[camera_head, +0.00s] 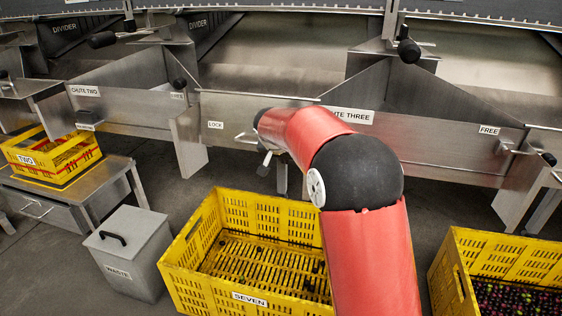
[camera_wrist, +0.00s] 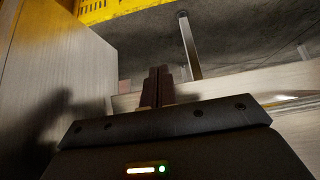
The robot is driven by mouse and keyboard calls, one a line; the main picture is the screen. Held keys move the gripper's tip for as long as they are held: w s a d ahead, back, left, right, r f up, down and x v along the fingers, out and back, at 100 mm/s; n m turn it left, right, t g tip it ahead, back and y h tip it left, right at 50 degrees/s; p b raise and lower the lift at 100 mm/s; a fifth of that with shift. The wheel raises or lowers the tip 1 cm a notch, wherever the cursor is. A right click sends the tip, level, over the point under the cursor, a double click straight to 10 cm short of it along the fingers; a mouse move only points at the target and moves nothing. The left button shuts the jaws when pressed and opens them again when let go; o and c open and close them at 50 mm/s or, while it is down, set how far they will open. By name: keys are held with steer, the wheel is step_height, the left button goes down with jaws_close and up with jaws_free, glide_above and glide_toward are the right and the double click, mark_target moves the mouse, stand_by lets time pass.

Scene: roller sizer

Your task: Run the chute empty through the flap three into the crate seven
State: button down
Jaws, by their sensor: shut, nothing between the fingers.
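Chute three (camera_head: 450,125) is a grey metal trough; my arm covers part of its front and label. LOCK (camera_head: 215,125) and FREE (camera_head: 489,130) labels are on its front at left and right. I cannot make out flap three clearly behind my arm. Crate seven (camera_head: 262,303) is yellow, stands on the floor below, and shows a slatted bottom with small dark spots; my arm hides its right side. My gripper (camera_wrist: 157,72) is shut and empty in the wrist view, close to metal panels and a thin metal bar (camera_wrist: 190,45). In the head view my arm mostly hides it.
A grey waste bin (camera_head: 125,245) stands left of crate seven. Further left, a yellow crate two (camera_head: 80,158) sits on a metal stand (camera_head: 85,200). Another yellow crate (camera_head: 500,245) at the right holds dark fruit. Black-knobbed levers (camera_head: 408,50) stick out above.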

steer(key=shift+w+d+f, duration=0.15)
steer(key=shift+w+d, duration=0.1)
steer(key=shift+w, duration=0.35)
steer(key=shift+w+d+f, duration=0.1)
steer(key=shift+w+d, duration=0.1)
steer(key=shift+w, duration=0.4)
